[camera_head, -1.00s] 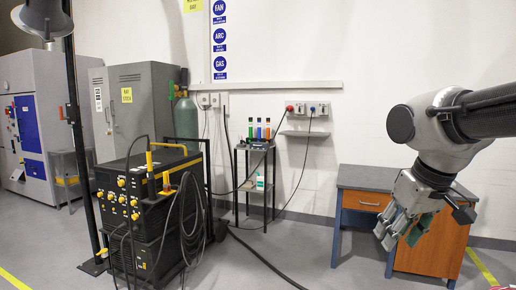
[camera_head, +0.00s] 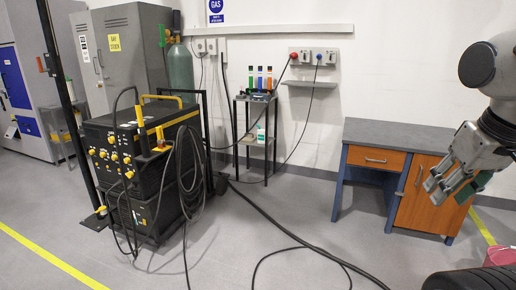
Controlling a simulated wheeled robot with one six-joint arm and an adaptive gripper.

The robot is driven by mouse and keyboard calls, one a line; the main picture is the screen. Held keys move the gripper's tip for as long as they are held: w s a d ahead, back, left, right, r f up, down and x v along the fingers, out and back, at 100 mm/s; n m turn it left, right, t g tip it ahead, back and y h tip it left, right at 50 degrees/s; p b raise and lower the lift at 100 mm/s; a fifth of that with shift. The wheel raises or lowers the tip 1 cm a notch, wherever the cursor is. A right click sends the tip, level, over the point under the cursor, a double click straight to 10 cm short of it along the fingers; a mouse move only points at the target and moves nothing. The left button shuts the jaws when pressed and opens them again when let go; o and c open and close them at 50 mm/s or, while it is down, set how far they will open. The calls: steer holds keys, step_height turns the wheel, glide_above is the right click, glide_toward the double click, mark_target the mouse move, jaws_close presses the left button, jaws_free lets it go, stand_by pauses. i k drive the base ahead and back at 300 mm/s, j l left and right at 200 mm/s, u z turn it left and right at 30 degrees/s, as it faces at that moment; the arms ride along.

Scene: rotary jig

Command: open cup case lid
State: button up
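No cup case or lid can be made out in this view. My gripper (camera_head: 447,190) is at the right side of the picture, hanging in front of the wooden desk with its grey fingers pointing down and left. A green part shows near its fingers. Nothing is seen held in it, but the fingers overlap from this angle, so I cannot tell how far apart they are.
The desk (camera_head: 400,135) stands against the wall. A black welding unit (camera_head: 135,160) with cables is at left, and a small bottle rack (camera_head: 258,97) stands behind. A black ribbed thing (camera_head: 470,281) and a red thing (camera_head: 502,255) are at bottom right. The middle floor is clear except for cables.

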mark_target(253, 95)
steer(key=i, duration=4.35)
steer(key=i+l+u, duration=0.1)
steer(key=i+u, duration=0.4)
steer(key=i, duration=0.1)
